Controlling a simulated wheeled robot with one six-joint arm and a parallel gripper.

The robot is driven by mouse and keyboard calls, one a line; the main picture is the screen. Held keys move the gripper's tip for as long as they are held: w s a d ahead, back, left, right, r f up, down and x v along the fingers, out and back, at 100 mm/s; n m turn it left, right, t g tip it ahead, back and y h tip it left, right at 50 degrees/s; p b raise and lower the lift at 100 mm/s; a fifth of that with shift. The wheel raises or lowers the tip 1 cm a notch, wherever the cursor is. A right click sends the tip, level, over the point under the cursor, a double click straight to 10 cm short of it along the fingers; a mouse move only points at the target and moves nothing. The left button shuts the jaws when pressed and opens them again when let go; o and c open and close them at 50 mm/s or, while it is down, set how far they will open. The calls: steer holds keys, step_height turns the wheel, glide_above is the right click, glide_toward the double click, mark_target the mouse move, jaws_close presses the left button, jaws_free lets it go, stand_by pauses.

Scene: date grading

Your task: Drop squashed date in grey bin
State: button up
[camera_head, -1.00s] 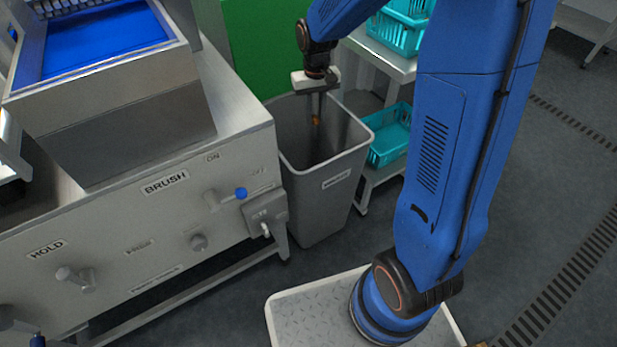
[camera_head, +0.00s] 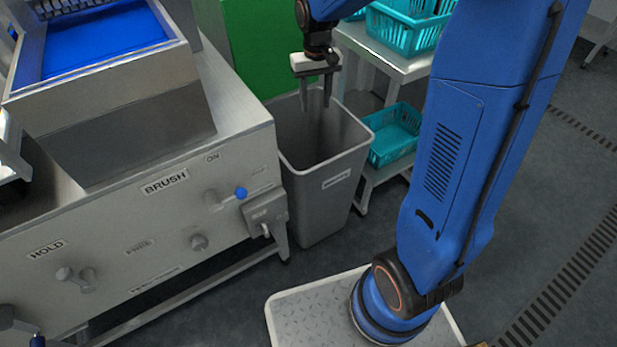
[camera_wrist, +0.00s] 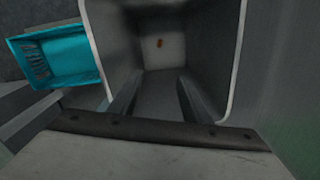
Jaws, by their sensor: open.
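The grey bin (camera_head: 335,190) stands on the floor beside the brush machine, its mouth open upward. It also shows in the wrist view (camera_wrist: 236,60), where I look down into it. The squashed date (camera_wrist: 159,43) is a small orange-brown spot inside the bin in the wrist view, apart from my fingers. In the head view the bin's wall hides it. My gripper (camera_head: 316,104) is above the bin's mouth, pointing down, with its two fingers apart and nothing between them. The fingers also show in the wrist view (camera_wrist: 155,98).
The brush machine (camera_head: 120,225) stands left of the bin, with a blue knob facing the bin side. A shelf rack (camera_head: 385,70) with teal baskets (camera_head: 398,138) stands right behind the bin. A green panel (camera_head: 255,50) is behind. Open floor lies to the right.

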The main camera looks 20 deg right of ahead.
step_height(320, 180, up, 12)
stand_by(0.4)
stand_by(0.3)
